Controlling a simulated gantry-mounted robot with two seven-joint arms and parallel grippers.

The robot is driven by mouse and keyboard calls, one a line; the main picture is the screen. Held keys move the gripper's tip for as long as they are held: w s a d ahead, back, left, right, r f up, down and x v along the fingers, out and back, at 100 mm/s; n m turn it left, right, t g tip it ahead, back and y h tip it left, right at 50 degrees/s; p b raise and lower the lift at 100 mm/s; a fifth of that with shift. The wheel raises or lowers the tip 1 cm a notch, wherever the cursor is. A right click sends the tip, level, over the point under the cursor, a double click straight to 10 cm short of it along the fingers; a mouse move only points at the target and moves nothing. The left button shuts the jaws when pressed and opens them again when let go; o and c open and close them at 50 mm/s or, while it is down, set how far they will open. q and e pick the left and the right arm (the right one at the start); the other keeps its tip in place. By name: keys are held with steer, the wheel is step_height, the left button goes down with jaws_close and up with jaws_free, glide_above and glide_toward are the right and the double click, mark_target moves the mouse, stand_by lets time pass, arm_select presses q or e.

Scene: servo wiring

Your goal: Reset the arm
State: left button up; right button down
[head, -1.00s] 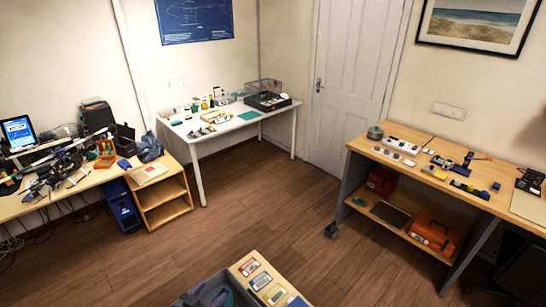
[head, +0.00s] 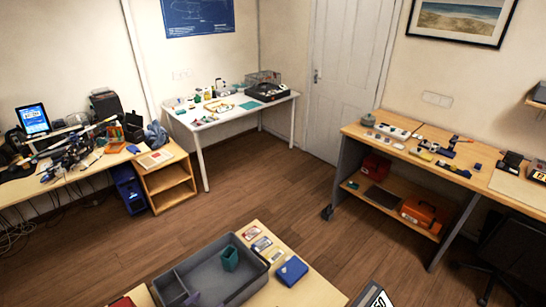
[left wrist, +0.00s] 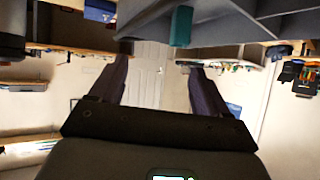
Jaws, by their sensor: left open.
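My left gripper (left wrist: 158,64) shows in the left wrist view, where the room appears upside down. Its two dark fingers stand wide apart with nothing between them. The white door shows beyond the gap. Neither of my grippers is clearly visible in the head view. A small dark blue device (head: 450,148) sits on the right workbench, too small to make out in detail.
A near table holds a grey bin (head: 262,266) with a teal cup (head: 230,258) inside, and a blue box (head: 291,271). A white table (head: 199,158), cluttered left desk (head: 85,172) and right workbench (head: 392,150) line the walls. Open wooden floor lies between.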

arm_select(q)
steer(key=s+f+n+g+y+b, duration=0.1)
steer(key=s+g+b, duration=0.1)
steer(key=s, duration=0.7)
steer(key=s+a+f+g+y+b, duration=0.1)
steer(key=s+f+g+b, duration=0.1)
steer(key=s, duration=0.8)
steer(key=s+a+f+n+g+y+b, duration=0.1)
steer(key=s+f+g+b, duration=0.1)
steer(key=s, duration=0.7)
steer(key=shift+s+n+g+y+b, duration=0.35)
steer(key=shift+g+b, duration=0.35)
steer(key=shift+b, duration=0.45)
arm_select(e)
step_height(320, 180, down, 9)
arm_select(q)
step_height(320, 180, up, 26)
steer(key=p, duration=2.6)
steer(key=shift+w, duration=0.15)
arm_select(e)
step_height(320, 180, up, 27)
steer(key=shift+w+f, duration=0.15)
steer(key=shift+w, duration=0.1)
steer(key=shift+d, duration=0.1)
